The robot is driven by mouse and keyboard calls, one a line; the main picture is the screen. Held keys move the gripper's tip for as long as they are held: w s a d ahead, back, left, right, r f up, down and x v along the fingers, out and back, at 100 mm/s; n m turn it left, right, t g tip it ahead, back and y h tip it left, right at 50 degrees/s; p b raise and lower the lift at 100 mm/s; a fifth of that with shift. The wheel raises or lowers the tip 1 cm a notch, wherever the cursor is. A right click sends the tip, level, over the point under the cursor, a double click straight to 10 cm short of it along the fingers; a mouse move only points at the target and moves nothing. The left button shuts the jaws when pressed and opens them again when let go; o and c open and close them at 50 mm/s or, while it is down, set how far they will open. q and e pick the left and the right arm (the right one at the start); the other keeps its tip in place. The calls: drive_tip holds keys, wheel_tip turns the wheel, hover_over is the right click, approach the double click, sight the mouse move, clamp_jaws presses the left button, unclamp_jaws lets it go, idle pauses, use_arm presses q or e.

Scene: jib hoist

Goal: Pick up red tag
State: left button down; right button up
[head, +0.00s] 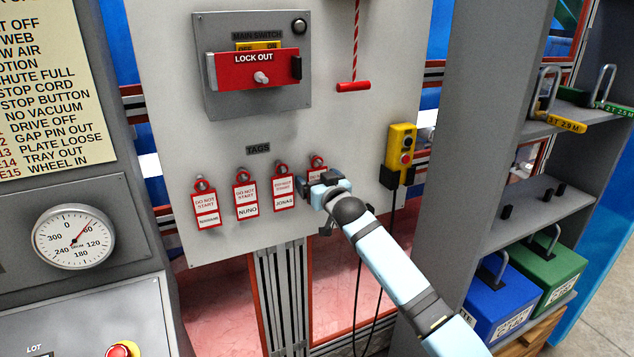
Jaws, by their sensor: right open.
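Several red-and-white tags hang in a row on the grey panel under a "TAGS" label. The leftmost red tag (206,205), the "NUNO" tag (246,195) and the "JONAS" tag (282,189) show in full. The rightmost red tag (317,164) is partly hidden behind my right gripper. My right gripper (317,187) is open and in front of the lower part of that rightmost tag. Whether it touches the tag I cannot tell. My left gripper is not in view.
Above the tags is a main switch box (297,97) with a red lock-out bar (258,70). A red pull handle (353,86) hangs to its right. A yellow button box (400,147) with a hanging cable is right of my gripper. Shelves with blue (500,300) and green boxes stand at right.

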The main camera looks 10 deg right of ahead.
drive_tip(key=shift+w, duration=0.25)
drive_tip(key=c, duration=1)
drive_tip(key=shift+r, duration=0.2)
drive_tip(key=r+v, duration=0.1)
drive_tip(key=v, duration=1.7)
drive_tip(key=shift+s, duration=0.15)
